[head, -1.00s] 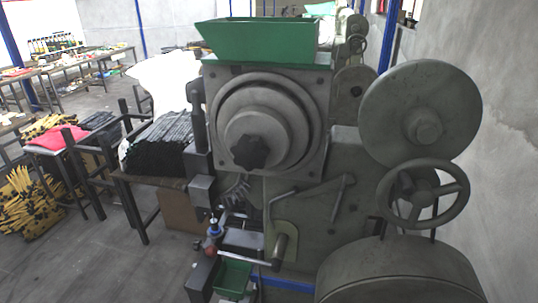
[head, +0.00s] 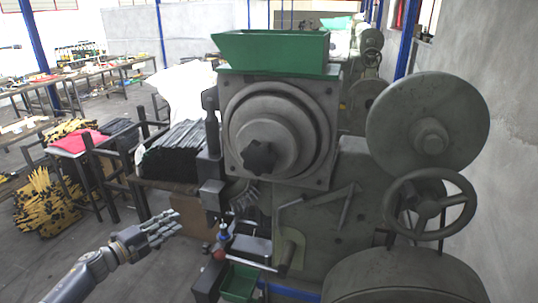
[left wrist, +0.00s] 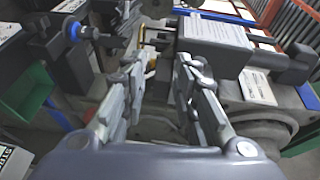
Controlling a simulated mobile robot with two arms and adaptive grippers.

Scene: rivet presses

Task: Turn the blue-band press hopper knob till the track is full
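The press is a grey-green machine with a green hopper (head: 272,52) on top. Below the hopper, a dark star-shaped knob (head: 259,157) sits at the centre of a round stepped disc (head: 283,128). My left gripper (head: 172,229) is in the head view at lower left, fingers spread apart and empty, left of the press and lower than the knob. In the left wrist view its two fingers (left wrist: 158,85) stand apart with nothing between them, facing the press's lower parts. The track and its contents cannot be made out. My right gripper is not in view.
A handwheel (head: 430,207) and a large flywheel (head: 428,120) stand at the press's right. A green bin (head: 239,283) sits low in front; it also shows in the left wrist view (left wrist: 27,92). A table with stacked black strips (head: 172,155) stands to the left.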

